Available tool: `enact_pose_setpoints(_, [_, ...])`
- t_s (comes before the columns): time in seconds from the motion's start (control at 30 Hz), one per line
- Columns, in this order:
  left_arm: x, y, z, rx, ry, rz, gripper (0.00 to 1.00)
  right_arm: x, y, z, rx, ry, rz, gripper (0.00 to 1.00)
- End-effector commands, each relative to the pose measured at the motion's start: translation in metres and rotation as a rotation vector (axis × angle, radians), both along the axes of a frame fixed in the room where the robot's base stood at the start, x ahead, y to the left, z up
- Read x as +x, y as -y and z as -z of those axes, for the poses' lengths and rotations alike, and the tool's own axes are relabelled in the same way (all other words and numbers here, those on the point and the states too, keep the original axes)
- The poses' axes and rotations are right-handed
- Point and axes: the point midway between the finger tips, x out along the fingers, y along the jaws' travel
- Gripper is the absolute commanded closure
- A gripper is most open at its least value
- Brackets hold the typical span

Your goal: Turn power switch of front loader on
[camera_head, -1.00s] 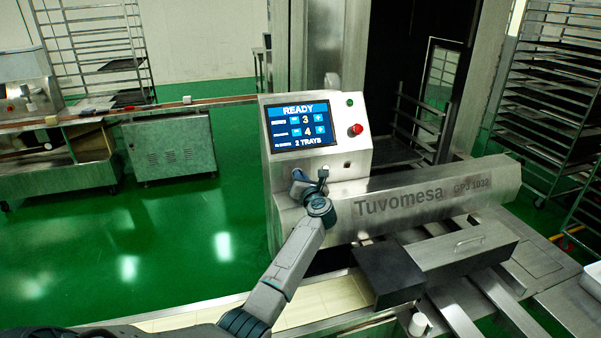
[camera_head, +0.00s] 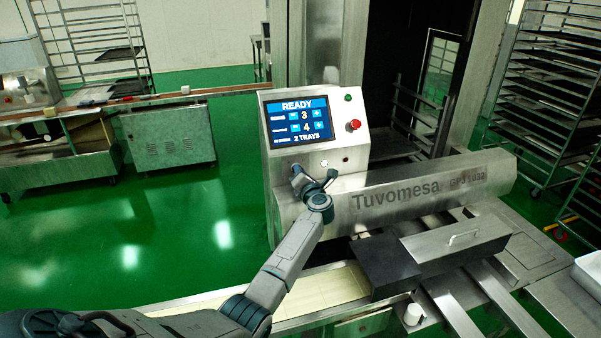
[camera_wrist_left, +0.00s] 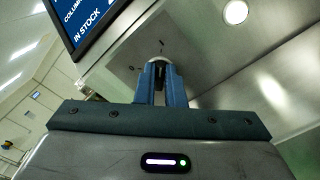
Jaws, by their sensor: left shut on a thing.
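The front loader's control panel (camera_head: 273,153) stands in the middle of the head view. Its lit screen (camera_head: 298,122) reads READY, with 3, 4 and 2 TRAYS. My left gripper (camera_head: 298,178) is at the lower left of the panel, under the screen. In the left wrist view its two blue fingers (camera_wrist_left: 161,80) are shut on the power switch (camera_wrist_left: 161,59), a small pale knob against the metal face. The fingers hide most of the switch, so its turn angle cannot be told. A small tick mark shows just above it.
A white round button (camera_head: 323,163) sits right of the switch; it also shows in the left wrist view (camera_wrist_left: 236,12). A red emergency button (camera_head: 354,125) and green button (camera_head: 348,98) are farther right. The Tuvomesa cover (camera_head: 420,195) extends right below the panel.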

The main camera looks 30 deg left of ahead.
Motion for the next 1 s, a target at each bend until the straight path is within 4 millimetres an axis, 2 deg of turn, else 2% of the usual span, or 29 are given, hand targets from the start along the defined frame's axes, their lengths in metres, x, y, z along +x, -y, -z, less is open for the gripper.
enact_pose_setpoints(0.2, [0.0, 0.0, 0.002, 0.0, -0.003, 0.001, 1.0, 0.0, 0.0, 0.0, 0.0, 0.0, 0.0, 1.0])
enact_pose_setpoints(0.23, [0.0, 0.0, 0.002, 0.0, -0.003, 0.001, 0.89, 0.0, 0.0, 0.0, 0.0, 0.0, 0.0, 1.0])
enact_pose_setpoints(0.33, [0.0, 0.0, 0.002, 0.0, -0.002, 0.0, 0.69, 0.0, 0.0, 0.0, 0.0, 0.0, 0.0, 1.0])
enact_pose_setpoints(0.73, [-0.004, 0.005, 0.002, -0.002, 0.0, 0.001, 0.69, 0.0, 0.0, 0.003, 0.0, 0.0, 0.0, 1.0])
enact_pose_setpoints(1.0, [-0.032, 0.039, 0.005, -0.004, 0.001, 0.004, 0.69, 0.0, -0.001, 0.016, 0.001, 0.001, 0.0, 1.0])
